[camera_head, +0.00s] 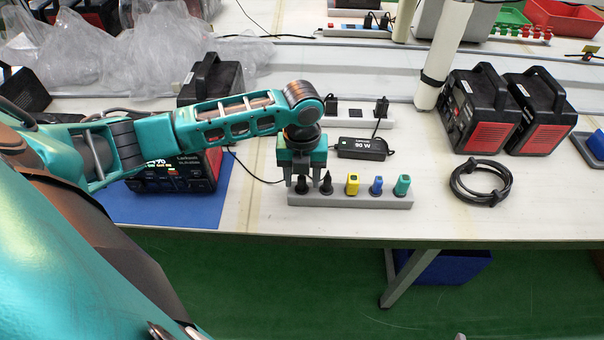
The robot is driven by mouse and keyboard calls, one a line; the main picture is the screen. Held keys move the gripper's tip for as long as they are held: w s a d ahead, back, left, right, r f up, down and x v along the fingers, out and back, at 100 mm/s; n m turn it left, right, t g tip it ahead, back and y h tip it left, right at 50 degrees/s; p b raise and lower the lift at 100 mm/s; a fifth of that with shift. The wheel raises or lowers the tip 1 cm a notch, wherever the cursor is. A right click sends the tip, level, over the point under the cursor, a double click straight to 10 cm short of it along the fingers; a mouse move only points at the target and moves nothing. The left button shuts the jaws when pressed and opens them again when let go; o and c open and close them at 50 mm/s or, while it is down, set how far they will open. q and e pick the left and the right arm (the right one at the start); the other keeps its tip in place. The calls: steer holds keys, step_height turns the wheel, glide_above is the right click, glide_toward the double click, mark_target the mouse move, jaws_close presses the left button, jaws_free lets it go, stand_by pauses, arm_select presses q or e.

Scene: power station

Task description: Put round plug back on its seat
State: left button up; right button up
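A grey rack (340,201) near the table's front edge holds a row of plugs. At its left end stands a dark plug (302,185), upright and partly hidden by my gripper. Beside it are a black tapered plug (327,182), a yellow plug (352,184), a blue plug (376,186) and a teal plug (403,185). Which one is the round plug I cannot tell for sure. My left gripper (302,183) points down over the left end, its fingers apart on either side of the dark plug, with small gaps seeming to show. My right gripper is out of view.
A black power adapter (361,148) and a white power strip (360,121) lie behind the rack. A black cable coil (481,183) lies to the right, in front of red-and-black units (480,110). A similar unit (175,170) stands on a blue mat (190,209) at left.

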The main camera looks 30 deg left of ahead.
arm_select(q)
step_height(320, 180, up, 13)
stand_by(0.7)
